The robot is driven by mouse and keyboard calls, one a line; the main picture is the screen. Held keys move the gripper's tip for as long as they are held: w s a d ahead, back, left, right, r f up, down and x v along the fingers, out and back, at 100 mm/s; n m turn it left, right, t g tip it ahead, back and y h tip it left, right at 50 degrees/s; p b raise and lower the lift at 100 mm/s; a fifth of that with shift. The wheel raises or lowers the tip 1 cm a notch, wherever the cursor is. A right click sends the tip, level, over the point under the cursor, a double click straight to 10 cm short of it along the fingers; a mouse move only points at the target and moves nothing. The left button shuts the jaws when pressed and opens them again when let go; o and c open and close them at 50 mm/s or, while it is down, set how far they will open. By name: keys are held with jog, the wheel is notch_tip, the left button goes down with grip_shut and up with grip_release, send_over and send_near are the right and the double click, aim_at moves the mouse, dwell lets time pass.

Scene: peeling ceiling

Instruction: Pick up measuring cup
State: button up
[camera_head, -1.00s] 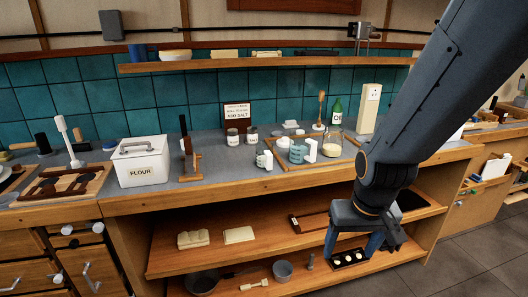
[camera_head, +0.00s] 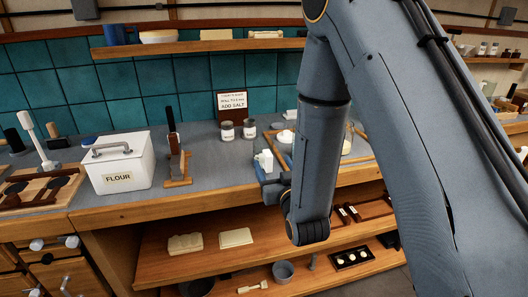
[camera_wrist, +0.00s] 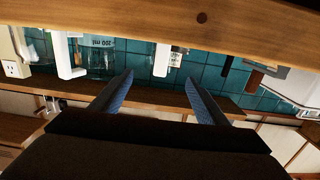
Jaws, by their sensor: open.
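A measuring cup with a white handle (camera_head: 264,158) stands on the counter by the tray, partly covered by my arm in the head view. In the wrist view a clear measuring cup marked 200 ml (camera_wrist: 100,62) shows at the upper left, with a white handle at its left. A second white handle (camera_wrist: 161,60) shows ahead of the gap between my fingers. My gripper (camera_wrist: 157,84) is open and nothing is between its fingers.
The wooden counter edge (camera_wrist: 230,35) crosses the top of the wrist view, close to the cups. A flour box (camera_head: 122,168) and a wooden stand (camera_head: 178,168) are to the left. Two jars (camera_head: 238,131) stand behind. The counter between flour box and jars is partly clear.

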aim_at(268, 154)
jog(key=shift+w+a+r, duration=0.2)
jog(key=shift+w+a, duration=0.15)
jog(key=shift+w, duration=0.1)
jog(key=shift+p+x, duration=0.45)
jog(key=shift+x, duration=0.4)
jog(key=shift+d+p+x, duration=0.1)
jog(key=shift+p+x, duration=0.55)
jog(key=shift+x, duration=0.65)
jog(key=shift+d+p+x, duration=0.15)
jog(key=shift+p+x, duration=0.5)
jog(key=shift+x, duration=0.65)
jog(key=shift+w, duration=0.1)
grip_shut()
